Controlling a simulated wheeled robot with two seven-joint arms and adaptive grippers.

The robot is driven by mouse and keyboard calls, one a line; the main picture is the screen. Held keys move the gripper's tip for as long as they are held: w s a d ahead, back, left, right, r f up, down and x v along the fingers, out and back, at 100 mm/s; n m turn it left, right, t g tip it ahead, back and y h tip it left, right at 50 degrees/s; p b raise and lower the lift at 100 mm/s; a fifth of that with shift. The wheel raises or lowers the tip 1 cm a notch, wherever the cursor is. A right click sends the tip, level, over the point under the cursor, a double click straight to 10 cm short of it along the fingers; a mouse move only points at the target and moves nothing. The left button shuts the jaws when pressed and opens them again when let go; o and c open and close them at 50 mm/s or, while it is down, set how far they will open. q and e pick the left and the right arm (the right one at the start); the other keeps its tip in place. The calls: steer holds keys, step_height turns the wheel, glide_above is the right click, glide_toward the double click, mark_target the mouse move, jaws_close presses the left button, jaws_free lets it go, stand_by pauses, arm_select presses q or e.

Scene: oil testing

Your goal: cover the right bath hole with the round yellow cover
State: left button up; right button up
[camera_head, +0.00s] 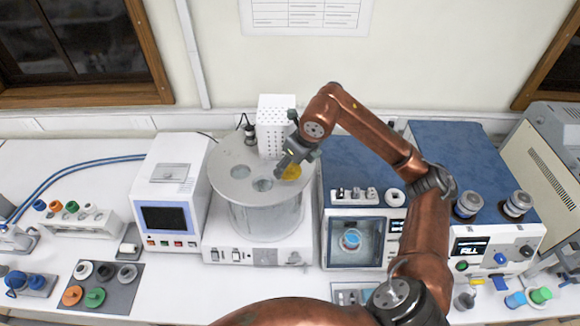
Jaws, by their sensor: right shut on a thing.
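The bath (265,215) is a grey cylinder on a white base, with round holes in its top plate. Its left hole (240,171) and front middle hole (262,185) show uncovered. The round yellow cover (291,172) is at the right side of the top plate, over or at the right hole, which is hidden. My right gripper (284,164) is shut on the yellow cover from its upper left. I cannot tell whether the cover touches the plate. My left gripper is not in view.
A white tower (276,125) stands behind the bath. A white instrument with a screen (165,205) is on the left and a blue-topped instrument (352,155) on the right. A dark mat (120,292) with several round caps lies front left.

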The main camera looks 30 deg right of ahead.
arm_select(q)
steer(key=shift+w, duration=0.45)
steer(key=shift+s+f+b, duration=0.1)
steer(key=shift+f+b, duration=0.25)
arm_select(e)
steer(key=shift+f, duration=0.4)
steer(key=o, duration=0.8)
arm_select(q)
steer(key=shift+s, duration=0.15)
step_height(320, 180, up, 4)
steer(key=p, duration=0.4)
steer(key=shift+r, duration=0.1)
arm_select(e)
steer(key=a+v, duration=0.1)
steer(key=v, duration=1)
steer(key=shift+d, duration=0.5)
steer(key=shift+w+d, duration=0.1)
